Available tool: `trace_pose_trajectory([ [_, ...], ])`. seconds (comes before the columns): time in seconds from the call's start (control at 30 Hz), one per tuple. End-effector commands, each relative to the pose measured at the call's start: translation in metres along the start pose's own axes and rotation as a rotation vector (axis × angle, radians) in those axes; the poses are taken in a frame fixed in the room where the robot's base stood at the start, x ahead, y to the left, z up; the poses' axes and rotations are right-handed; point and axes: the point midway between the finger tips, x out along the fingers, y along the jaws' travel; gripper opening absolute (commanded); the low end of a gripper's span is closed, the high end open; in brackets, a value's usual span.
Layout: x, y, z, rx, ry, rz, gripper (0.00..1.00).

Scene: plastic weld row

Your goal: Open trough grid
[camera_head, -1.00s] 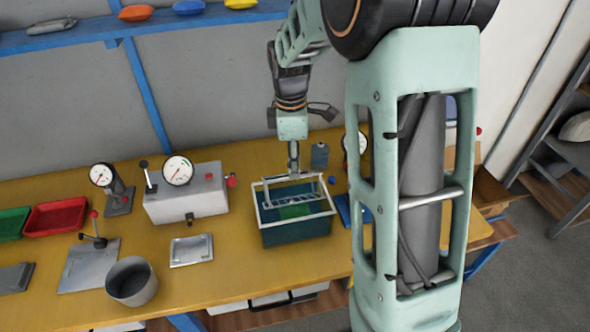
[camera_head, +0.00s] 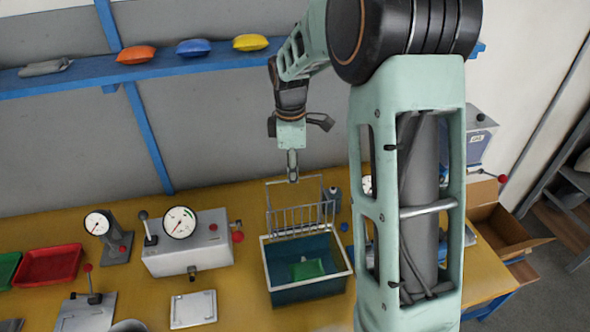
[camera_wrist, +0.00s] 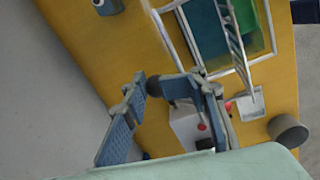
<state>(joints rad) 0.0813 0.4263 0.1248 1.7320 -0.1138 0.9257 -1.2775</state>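The teal trough (camera_head: 312,292) with a pale rim stands on the yellow bench, and a green packet (camera_head: 307,269) lies inside it. Its metal grid (camera_head: 300,218) is tilted up at the rear edge, leaving the trough's top uncovered. My gripper (camera_head: 293,178) is at the top bar of the raised grid in the head view; contact is unclear. In the wrist view my gripper's fingers (camera_wrist: 165,80) are spread apart, with no bar visible between them. The trough (camera_wrist: 208,32), the slatted grid (camera_wrist: 232,40) and the green packet (camera_wrist: 246,18) show above and right of the fingers.
A gauge box (camera_head: 188,248) with a lever stands left of the trough, and a metal plate (camera_head: 193,309) lies before it. A small grey bottle (camera_head: 333,198) stands behind the trough. A red tray (camera_head: 48,265) is at far left. A cardboard box (camera_head: 505,230) is at right.

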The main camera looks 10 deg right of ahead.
Motion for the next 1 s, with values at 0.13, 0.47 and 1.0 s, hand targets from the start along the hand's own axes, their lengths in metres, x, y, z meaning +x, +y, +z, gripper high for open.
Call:
trace_pose_trajectory([
  [0.13, 0.012, 0.004, -0.002, -0.004, -0.005, -0.030, 0.00],
  [0.47, 0.019, 0.016, -0.005, -0.008, -0.025, -0.130, 0.00],
  [1.0, 0.022, 0.018, -0.006, -0.010, -0.029, -0.156, 0.00],
])
